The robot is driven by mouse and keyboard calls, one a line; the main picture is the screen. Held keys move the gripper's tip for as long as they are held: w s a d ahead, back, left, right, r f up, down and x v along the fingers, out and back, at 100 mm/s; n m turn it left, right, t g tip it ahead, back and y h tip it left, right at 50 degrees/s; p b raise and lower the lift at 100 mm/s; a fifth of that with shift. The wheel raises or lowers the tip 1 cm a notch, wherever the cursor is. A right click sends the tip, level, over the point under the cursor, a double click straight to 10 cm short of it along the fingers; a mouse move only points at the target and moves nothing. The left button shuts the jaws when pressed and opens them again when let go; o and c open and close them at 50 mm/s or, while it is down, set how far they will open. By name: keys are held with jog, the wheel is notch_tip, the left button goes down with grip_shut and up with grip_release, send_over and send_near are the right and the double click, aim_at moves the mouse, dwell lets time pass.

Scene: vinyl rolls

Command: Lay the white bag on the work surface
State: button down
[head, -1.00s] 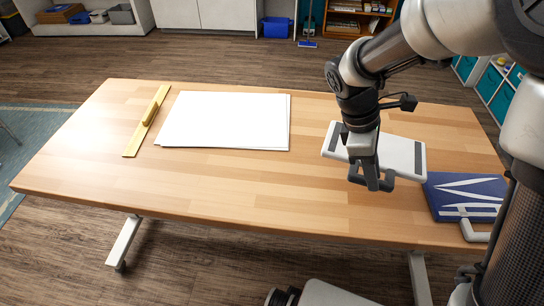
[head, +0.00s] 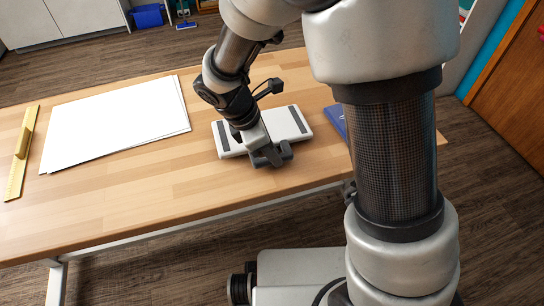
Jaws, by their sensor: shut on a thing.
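The white bag (head: 290,122) is a flat white slab with a dark grey band near each end. It lies nearly level, low over the right part of the wooden work surface (head: 130,200). I cannot tell whether its underside touches the wood. My gripper (head: 272,157) is shut on the bag's near edge, and the wrist hides part of the bag's left half.
White sheets (head: 115,122) lie left of the bag, with a yellow ruler-like tool (head: 22,150) at the far left. A blue item (head: 337,122) lies right of the bag, partly hidden by my arm. Bare wood shows in front of the sheets.

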jog(key=shift+f, duration=0.55)
jog(key=shift+f, duration=0.2)
jog(key=c, duration=1.6)
grip_release()
jog(key=shift+r, duration=0.1)
jog(key=shift+r, duration=0.1)
